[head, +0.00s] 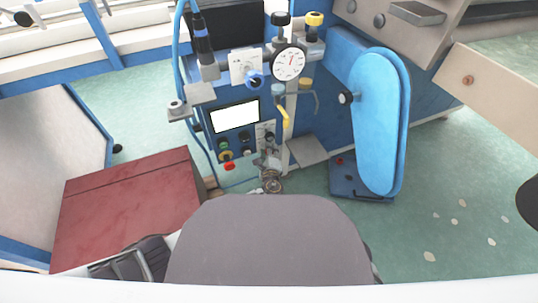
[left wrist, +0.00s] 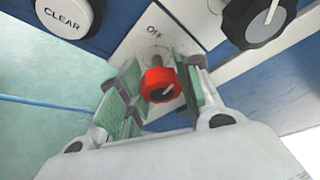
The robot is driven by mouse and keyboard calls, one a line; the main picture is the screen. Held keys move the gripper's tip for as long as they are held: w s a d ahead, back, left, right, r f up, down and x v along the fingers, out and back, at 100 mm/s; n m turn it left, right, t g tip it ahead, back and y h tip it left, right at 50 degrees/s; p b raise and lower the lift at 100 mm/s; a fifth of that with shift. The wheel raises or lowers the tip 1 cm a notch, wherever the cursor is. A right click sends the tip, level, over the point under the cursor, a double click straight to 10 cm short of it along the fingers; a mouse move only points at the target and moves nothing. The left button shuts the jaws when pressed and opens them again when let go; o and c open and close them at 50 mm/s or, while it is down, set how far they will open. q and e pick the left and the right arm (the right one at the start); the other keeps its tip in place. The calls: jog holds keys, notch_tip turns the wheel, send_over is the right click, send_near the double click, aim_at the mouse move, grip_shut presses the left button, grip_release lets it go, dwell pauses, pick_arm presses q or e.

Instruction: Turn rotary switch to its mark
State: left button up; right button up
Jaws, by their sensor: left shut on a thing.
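The line points up and to the right. My left gripper (left wrist: 164,76) has its green-padded fingers on both sides of the knob and is shut on it. In the head view my left gripper (head: 269,163) is small, at the lower right of the control panel, and I cannot make out the red knob there. My right gripper is not in view.
A white CLEAR button (left wrist: 68,16) and a black knob (left wrist: 258,20) flank the switch plate. The panel has a lit screen (head: 235,116) and several buttons. A dial gauge (head: 289,62) stands above. A blue padded part (head: 378,120) stands right, a red box (head: 130,210) left.

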pick_arm(q)
jog(key=shift+a+f+n+t+h+b, duration=0.15)
jog(key=shift+n+t+h+b, duration=0.25)
jog(key=shift+n+b, duration=0.75)
jog(key=shift+n+t, duration=0.5)
jog(key=shift+n, duration=1.05)
jog(key=o, duration=1)
jog(key=shift+o, duration=0.2)
